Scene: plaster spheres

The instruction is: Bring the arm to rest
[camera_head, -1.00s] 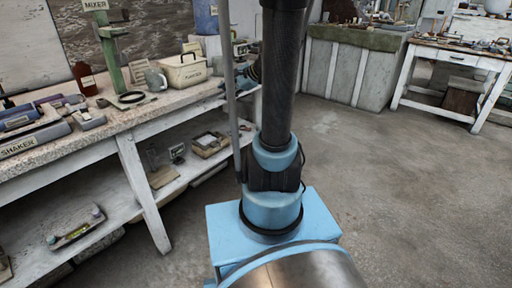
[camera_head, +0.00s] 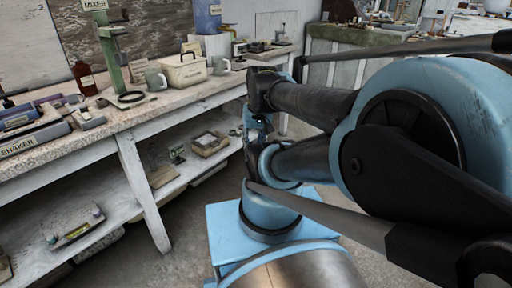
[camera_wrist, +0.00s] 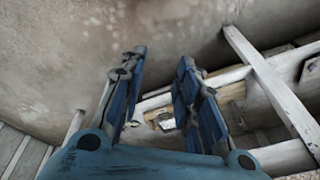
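My arm (camera_head: 425,125) fills the right half of the head view. Its blue joint and dark links reach leftward over my blue base, with the link ends near the workbench's right part. My gripper (camera_wrist: 161,60) shows in the wrist view with its two blue fingers apart and nothing between them. It points toward the floor and the white bench framework, seen at a tilt. In the head view I cannot clearly make out the gripper among the arm parts.
A long workbench (camera_head: 105,137) runs along the left, with a lower shelf (camera_head: 100,205). On top are a cream lidded box (camera_head: 183,72), grey mugs (camera_head: 155,79), a green stand (camera_head: 108,50) and a brown bottle (camera_head: 85,79). White framework (camera_wrist: 270,85) is close in the wrist view.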

